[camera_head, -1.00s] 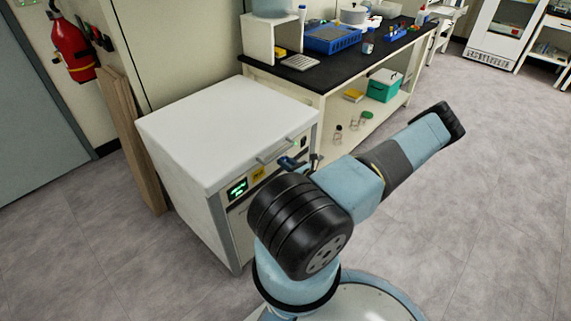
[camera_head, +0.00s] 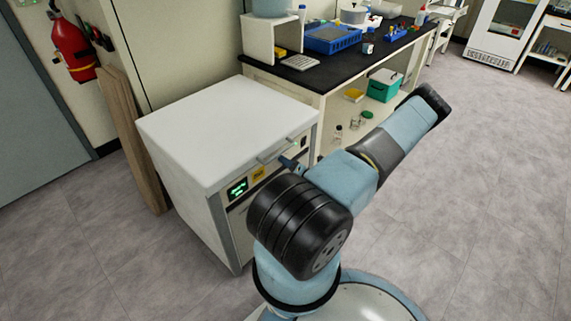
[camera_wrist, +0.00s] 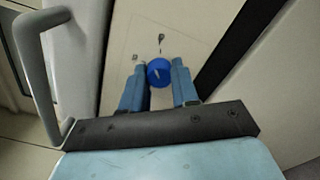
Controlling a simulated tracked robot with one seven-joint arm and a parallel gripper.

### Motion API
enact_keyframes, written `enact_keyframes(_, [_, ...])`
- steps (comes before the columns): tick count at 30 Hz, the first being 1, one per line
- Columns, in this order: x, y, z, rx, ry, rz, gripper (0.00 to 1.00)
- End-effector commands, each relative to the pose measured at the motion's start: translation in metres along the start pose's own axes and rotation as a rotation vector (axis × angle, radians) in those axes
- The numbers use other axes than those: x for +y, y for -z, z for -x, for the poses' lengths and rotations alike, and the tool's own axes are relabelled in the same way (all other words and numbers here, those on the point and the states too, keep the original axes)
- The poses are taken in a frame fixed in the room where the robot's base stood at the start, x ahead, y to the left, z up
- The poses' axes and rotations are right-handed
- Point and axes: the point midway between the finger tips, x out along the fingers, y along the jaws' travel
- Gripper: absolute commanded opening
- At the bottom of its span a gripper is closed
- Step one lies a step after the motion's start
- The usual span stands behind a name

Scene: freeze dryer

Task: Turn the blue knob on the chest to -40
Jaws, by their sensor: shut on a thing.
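The white chest (camera_head: 228,125) stands left of my arm in the head view, with a green-lit display (camera_head: 238,188) on its front. The blue knob (camera_wrist: 159,72) sits on the chest's pale front panel in the wrist view, with a light pointer line on its face. My gripper (camera_wrist: 161,76) is shut on the knob, one blue finger on each side. In the head view my gripper's tip (camera_head: 288,164) is at the chest front and my arm hides the knob. Small marks show on the panel around the knob, too small to read.
The chest's handle (camera_wrist: 42,62) stands out close to the left of my gripper in the wrist view. A black-topped bench (camera_head: 330,66) with lab items stands behind the chest. The floor (camera_head: 470,200) to the right is clear.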

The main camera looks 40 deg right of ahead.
Motion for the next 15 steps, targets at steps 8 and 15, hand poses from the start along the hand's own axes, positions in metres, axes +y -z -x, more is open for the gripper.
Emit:
enact_keyframes(8, [-0.0021,-0.001,0.001,-0.001,0.005,-0.221,0.0])
enact_keyframes(15, [-0.0025,-0.001,0.001,-0.001,0.006,-0.349,0.0])
